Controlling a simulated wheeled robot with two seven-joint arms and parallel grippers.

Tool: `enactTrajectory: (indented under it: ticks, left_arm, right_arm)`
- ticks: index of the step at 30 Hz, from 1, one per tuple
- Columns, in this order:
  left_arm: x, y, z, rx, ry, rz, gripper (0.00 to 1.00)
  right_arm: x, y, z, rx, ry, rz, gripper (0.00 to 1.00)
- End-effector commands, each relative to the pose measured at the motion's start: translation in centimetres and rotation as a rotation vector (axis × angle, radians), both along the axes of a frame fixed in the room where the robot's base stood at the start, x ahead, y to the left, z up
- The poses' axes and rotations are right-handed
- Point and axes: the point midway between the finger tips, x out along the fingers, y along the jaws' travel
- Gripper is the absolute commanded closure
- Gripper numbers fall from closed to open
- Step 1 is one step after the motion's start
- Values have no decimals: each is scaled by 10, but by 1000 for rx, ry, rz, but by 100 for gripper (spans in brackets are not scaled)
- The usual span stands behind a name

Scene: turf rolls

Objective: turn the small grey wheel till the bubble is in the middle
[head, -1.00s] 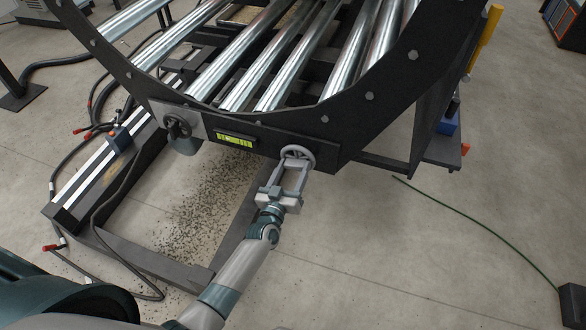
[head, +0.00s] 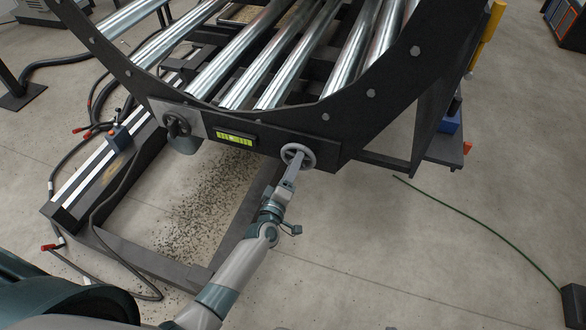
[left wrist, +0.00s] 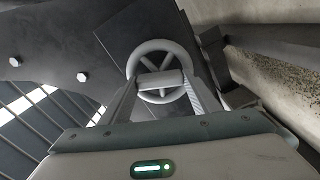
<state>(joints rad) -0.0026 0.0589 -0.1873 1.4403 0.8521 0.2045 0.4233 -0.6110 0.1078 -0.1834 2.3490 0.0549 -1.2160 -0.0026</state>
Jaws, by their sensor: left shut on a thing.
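The small grey wheel (head: 309,155) is on the dark front plate of the roller frame. In the left wrist view the spoked wheel (left wrist: 158,62) fills the space ahead of the fingers. My left gripper (head: 293,164) is shut on the wheel, its two fingers seen nearly edge-on in the head view. In the left wrist view the gripper (left wrist: 160,81) has one finger on each side of the wheel's middle. The yellow-green level vial (head: 234,139) sits left of the wheel; its bubble is too small to place surely. My right gripper is not in view.
A dark handwheel (head: 177,125) is on a grey plate left of the vial. Shiny rollers (head: 300,60) lie above the plate. A green cable (head: 460,218) crosses the floor at right. Bare concrete floor is open to the right of my arm.

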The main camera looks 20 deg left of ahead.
Motion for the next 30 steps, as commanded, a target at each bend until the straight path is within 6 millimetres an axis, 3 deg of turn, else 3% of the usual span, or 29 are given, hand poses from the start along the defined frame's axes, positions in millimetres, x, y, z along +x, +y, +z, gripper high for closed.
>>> enactTrajectory:
  ticks: [15, 30]
  left_arm:
    - [-1, 0, -3, -444, 17, 1, 66]
    - [-1, 0, -2, -582, 23, 0, 66]
  right_arm:
    - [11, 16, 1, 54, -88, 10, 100]
    - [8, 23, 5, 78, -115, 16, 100]
